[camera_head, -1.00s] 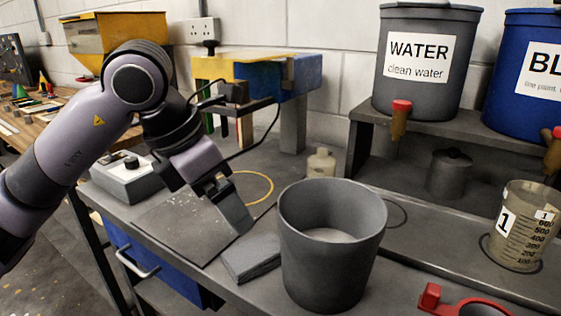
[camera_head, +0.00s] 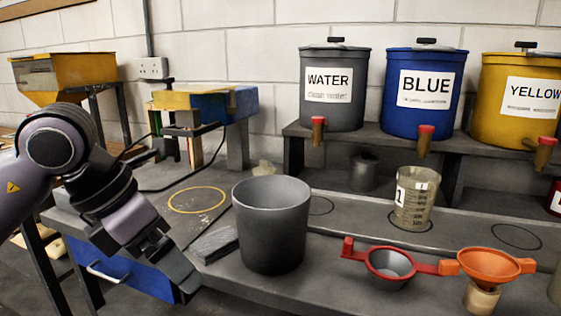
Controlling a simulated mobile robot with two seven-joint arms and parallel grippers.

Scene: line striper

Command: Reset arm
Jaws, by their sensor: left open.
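My left arm comes in from the left, with its purple-grey links and black joints. My left gripper (camera_head: 184,282) is open and points down and right at the front edge of the bench. It is left of the grey bucket (camera_head: 271,235) and apart from it. Nothing shows between its fingers, though the gap is seen edge-on. A dark grey flat block (camera_head: 214,244) lies on the bench between the gripper and the bucket. My right gripper is not in view.
Water (camera_head: 335,88), blue (camera_head: 425,92) and yellow (camera_head: 520,98) tanks stand on a raised shelf with taps. A measuring jug (camera_head: 416,198), a red-handled cup (camera_head: 390,267) and an orange funnel (camera_head: 490,265) stand to the right.

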